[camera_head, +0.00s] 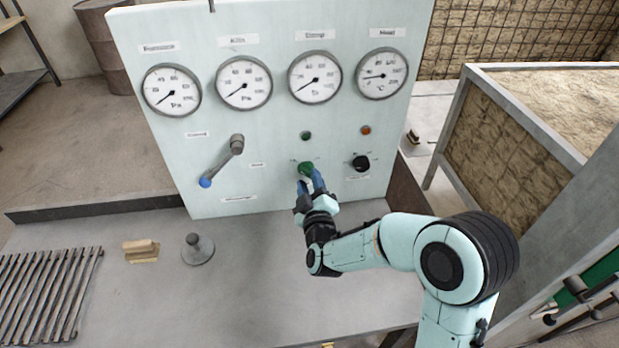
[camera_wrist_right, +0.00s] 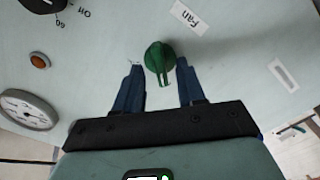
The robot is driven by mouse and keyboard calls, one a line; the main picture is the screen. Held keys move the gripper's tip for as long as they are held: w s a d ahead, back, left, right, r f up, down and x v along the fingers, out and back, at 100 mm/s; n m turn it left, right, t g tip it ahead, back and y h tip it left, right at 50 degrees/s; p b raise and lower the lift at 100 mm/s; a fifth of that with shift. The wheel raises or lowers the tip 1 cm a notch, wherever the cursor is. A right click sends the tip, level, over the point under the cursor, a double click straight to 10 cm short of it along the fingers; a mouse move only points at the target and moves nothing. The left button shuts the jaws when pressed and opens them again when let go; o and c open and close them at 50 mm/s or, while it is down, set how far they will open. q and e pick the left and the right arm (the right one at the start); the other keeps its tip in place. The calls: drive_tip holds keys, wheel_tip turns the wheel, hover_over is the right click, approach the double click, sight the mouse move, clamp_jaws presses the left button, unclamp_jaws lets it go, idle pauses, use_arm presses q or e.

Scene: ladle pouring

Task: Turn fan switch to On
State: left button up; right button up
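The green fan switch (camera_head: 306,168) is a round knob with a raised grip, on the lower middle of the pale panel (camera_head: 215,110). In the right wrist view the switch (camera_wrist_right: 158,58) is near an upside-down "Fan" label (camera_wrist_right: 188,17). My right gripper (camera_head: 309,182) is right at the switch in the head view. In the right wrist view its blue fingers (camera_wrist_right: 159,72) are apart, one on each side of the knob, with gaps visible. I cannot tell whether either finger touches it. The switch's position marks are too small to read. My left gripper is not in view.
A black knob (camera_head: 361,163) is right of the switch, below an orange lamp (camera_head: 366,130). A blue-tipped lever (camera_head: 222,161) sticks out at left. Several gauges line the panel top. A brush (camera_head: 141,250), grey weight (camera_head: 198,248) and grate (camera_head: 45,290) occupy the table's left.

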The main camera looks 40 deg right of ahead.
drive_tip(key=shift+w+d, duration=0.35)
drive_tip(key=shift+w, duration=0.25)
clamp_jaws()
